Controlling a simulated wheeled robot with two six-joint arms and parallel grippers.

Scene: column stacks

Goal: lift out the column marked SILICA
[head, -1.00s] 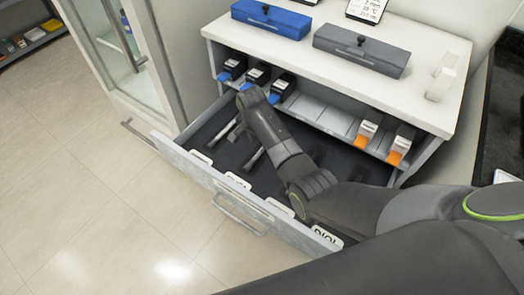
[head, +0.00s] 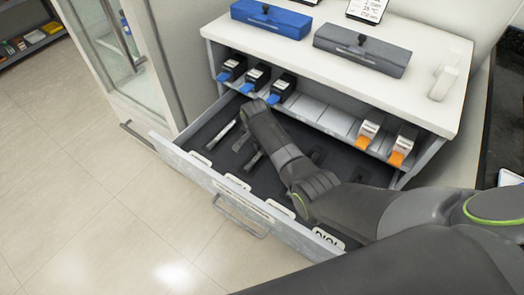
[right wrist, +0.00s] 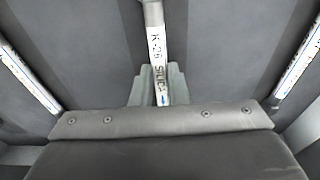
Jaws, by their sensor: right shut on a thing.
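The column marked SILICA (right wrist: 155,45) shows in the right wrist view as a pale tube with a white label reading "K-26" and "SILICA". My right gripper (right wrist: 160,88) is shut on it, with a grey finger on either side of the tube. In the head view my right gripper (head: 250,145) points down into the open drawer (head: 180,158) and is largely hidden by my own forearm. Whether the column is clear of the drawer floor cannot be told. My left gripper is not in view.
Other labelled columns lie to the left (right wrist: 28,75) and right (right wrist: 300,65) in the wrist view. The drawer front carries white labels (head: 237,182). Above, a shelf holds blue-tipped (head: 281,89) and orange-tipped (head: 402,146) items. A blue case (head: 270,20) and grey case (head: 360,50) stand on the white top.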

